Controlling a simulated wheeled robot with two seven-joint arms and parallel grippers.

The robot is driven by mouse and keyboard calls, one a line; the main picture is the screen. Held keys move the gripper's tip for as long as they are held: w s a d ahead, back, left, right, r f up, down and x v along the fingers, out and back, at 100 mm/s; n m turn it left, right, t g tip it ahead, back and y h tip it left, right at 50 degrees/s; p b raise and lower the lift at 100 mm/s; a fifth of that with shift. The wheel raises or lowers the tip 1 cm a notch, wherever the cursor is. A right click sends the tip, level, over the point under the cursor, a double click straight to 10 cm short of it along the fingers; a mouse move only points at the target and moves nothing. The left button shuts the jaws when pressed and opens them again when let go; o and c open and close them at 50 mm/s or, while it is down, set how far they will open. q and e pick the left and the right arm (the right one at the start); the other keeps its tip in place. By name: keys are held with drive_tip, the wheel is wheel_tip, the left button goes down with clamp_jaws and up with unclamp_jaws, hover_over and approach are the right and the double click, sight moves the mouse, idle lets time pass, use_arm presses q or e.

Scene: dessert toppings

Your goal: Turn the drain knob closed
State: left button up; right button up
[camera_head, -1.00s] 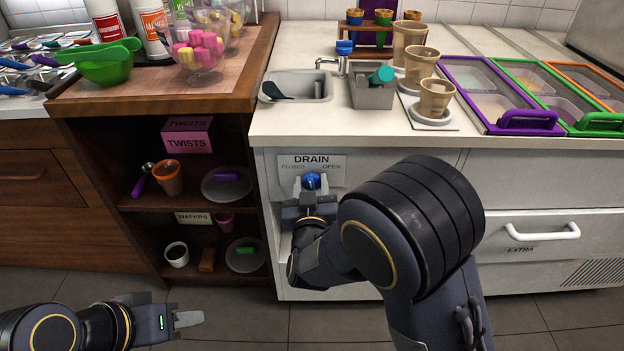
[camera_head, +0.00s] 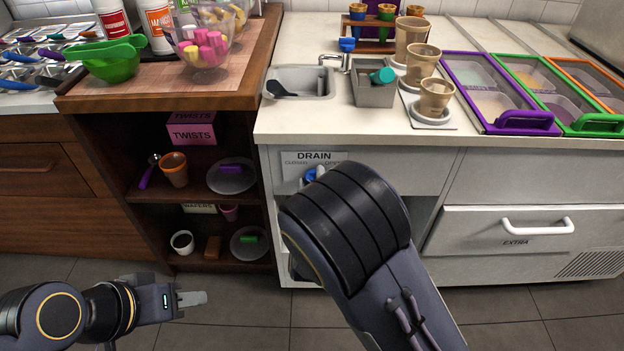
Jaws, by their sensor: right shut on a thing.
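The blue drain knob (camera_head: 310,175) sits on the white cabinet front under the DRAIN label (camera_head: 314,156), which has CLOSED on its left and OPEN on its right. Only the knob's upper left part shows, so its exact angle is hard to read. My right gripper (camera_head: 303,184) is at the knob and shut on it, but my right forearm hides nearly all of it. My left gripper (camera_head: 192,298) is low over the floor at the left, away from the knob, with nothing seen in it. Its fingers are seen edge-on, so their opening cannot be told.
Above the knob is the counter with a sink (camera_head: 300,82), a faucet (camera_head: 338,61) and a grey bin (camera_head: 374,93). A dark wooden shelf unit with cups and plates stands just left. The EXTRA drawer (camera_head: 506,235) is to the right.

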idle(0.4)
drive_tip(key=o, duration=1)
drive_tip(key=shift+c, duration=0.2)
drive_tip(key=shift+s, duration=0.1)
drive_tip(key=s, duration=0.7)
drive_tip(key=shift+s+p, duration=0.3)
drive_tip(key=shift+s, duration=0.05)
